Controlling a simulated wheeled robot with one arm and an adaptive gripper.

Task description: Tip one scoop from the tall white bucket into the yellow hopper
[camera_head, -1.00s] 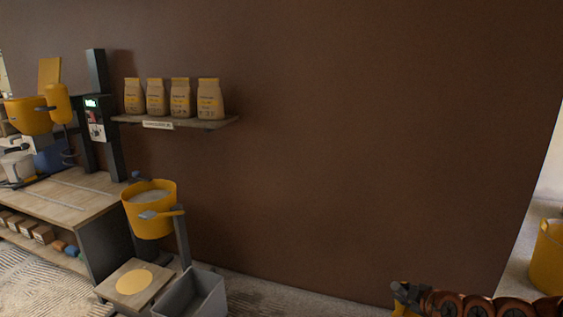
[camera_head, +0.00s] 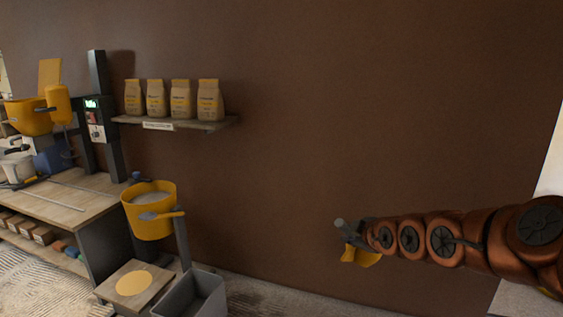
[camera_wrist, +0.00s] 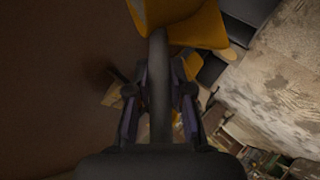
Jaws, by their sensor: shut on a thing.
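My gripper (camera_head: 348,232) is shut on the dark handle (camera_wrist: 159,90) of a yellow scoop (camera_head: 362,257), held in the air in front of the brown wall. In the wrist view, the scoop's yellow bowl (camera_wrist: 203,28) is at the top; I cannot tell whether it holds anything. The yellow hopper (camera_head: 146,222) stands on a post left of my gripper, well apart from it. Pale material (camera_head: 152,197) shows inside its rim. A white pot (camera_head: 18,170) stands at the far left; I cannot tell if it is the tall white bucket.
A shelf (camera_head: 200,124) with several paper bags hangs above the hopper. A wooden bench (camera_head: 75,195) with a mixer stands left. A board with a yellow disc (camera_head: 133,283) and a grey bin (camera_head: 190,297) lie low beneath the hopper. The wall between hopper and gripper is clear.

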